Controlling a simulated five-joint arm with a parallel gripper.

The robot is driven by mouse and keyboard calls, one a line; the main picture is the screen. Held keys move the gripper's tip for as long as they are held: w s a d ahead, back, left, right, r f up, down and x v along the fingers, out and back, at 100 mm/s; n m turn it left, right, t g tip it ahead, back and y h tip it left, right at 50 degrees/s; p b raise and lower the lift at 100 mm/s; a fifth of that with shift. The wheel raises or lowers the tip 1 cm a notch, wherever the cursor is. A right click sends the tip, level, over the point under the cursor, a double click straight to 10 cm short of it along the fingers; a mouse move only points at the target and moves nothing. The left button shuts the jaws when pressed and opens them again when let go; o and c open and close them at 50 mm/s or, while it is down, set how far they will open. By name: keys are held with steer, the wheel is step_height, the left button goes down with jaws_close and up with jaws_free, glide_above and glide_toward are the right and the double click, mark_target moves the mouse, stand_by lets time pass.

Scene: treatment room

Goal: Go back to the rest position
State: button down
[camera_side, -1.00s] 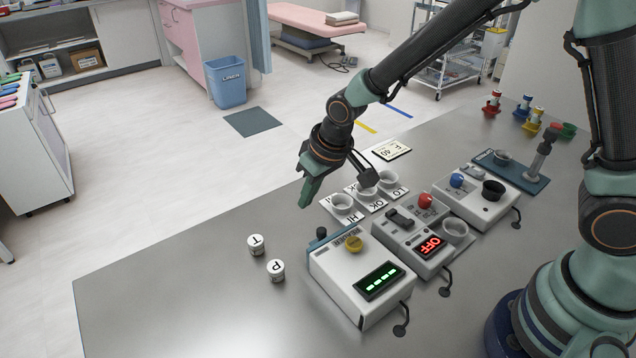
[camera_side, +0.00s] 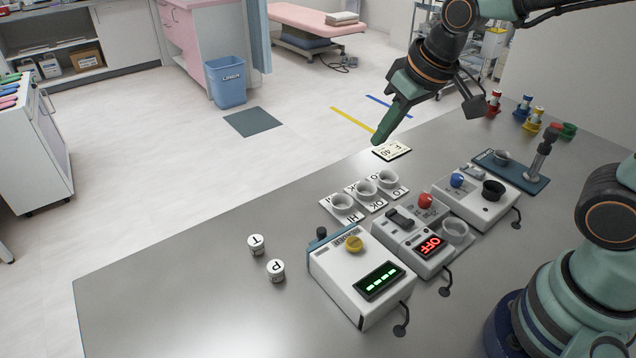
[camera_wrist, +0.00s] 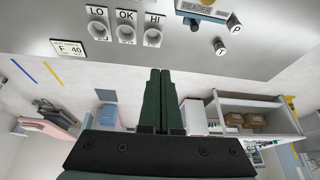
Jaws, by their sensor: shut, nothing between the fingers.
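My gripper (camera_side: 379,139) is shut and empty. In the side view it hangs in the air near the table's far edge, above and behind the small F 40 card (camera_side: 392,151). In the wrist view its green fingers (camera_wrist: 160,72) lie together, pointing up the picture toward the table edge. The rest of my arm rises to the upper right and leaves the side view at the top.
Three cups on LO, OK and HI cards (camera_side: 366,188) stand mid-table. A reader box (camera_side: 352,285), an OFF box (camera_side: 401,246) and a knob box (camera_side: 462,205) lie nearer. Caps T (camera_side: 256,245) and P (camera_side: 275,271) stand left. The left tabletop is clear.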

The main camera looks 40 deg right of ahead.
steer(key=s+d+r, duration=0.2)
steer(key=s+d, duration=0.3)
steer(key=s, duration=0.1)
steer(key=shift+s+d+r+m+t+h, duration=0.15)
steer(key=shift+s+r+m+t+h, duration=0.15)
steer(key=shift+m+t+h, duration=0.1)
